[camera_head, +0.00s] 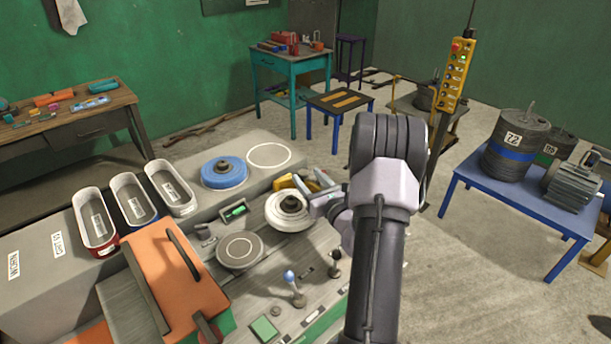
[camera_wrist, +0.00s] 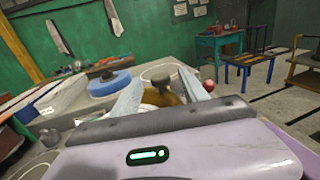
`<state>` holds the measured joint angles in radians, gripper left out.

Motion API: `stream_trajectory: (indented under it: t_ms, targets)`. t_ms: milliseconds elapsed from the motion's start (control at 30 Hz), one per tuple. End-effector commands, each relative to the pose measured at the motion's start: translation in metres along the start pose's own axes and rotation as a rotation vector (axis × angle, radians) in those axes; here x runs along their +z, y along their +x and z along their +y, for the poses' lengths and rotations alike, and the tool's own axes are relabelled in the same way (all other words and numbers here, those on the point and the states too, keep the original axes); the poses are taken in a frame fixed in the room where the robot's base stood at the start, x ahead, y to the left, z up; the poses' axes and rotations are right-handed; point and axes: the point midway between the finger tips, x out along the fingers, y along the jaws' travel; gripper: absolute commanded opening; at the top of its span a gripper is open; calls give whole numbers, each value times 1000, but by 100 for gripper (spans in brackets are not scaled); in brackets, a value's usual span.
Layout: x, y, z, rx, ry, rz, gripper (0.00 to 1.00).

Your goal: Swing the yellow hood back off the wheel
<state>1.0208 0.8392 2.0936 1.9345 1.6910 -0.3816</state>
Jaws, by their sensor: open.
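The pale round wheel (camera_head: 289,222) with a dark hub lies flat on the bench, and its top is largely uncovered in the head view. The yellow hood (camera_head: 285,183) shows only in part at the wheel's far side, with my gripper next to it. My gripper (camera_head: 312,184) is open, its pale fingers spread. In the wrist view my fingers (camera_wrist: 162,77) reach forward over the wheel area, with a dark knob-like shape and part of the yellow hood (camera_wrist: 171,98) between them. Whether a finger touches the hood, I cannot tell.
A blue disc (camera_head: 223,172), a grey disc (camera_head: 240,251) and an empty white ring (camera_head: 269,155) lie around the wheel. Upright levers (camera_head: 292,284) stand on the near bench. An orange box (camera_head: 165,280) and several trays (camera_head: 133,200) are at left.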

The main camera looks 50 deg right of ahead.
Motion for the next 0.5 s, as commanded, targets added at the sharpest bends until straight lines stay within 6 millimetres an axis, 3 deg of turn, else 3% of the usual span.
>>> stream_trajectory:
  t_ms: [200,467,500]
  targets:
    - [0,20,0,1,1,0,52]
    - [0,22,0,0,1,1,52]
    - [0,22,0,0,1,1,48]
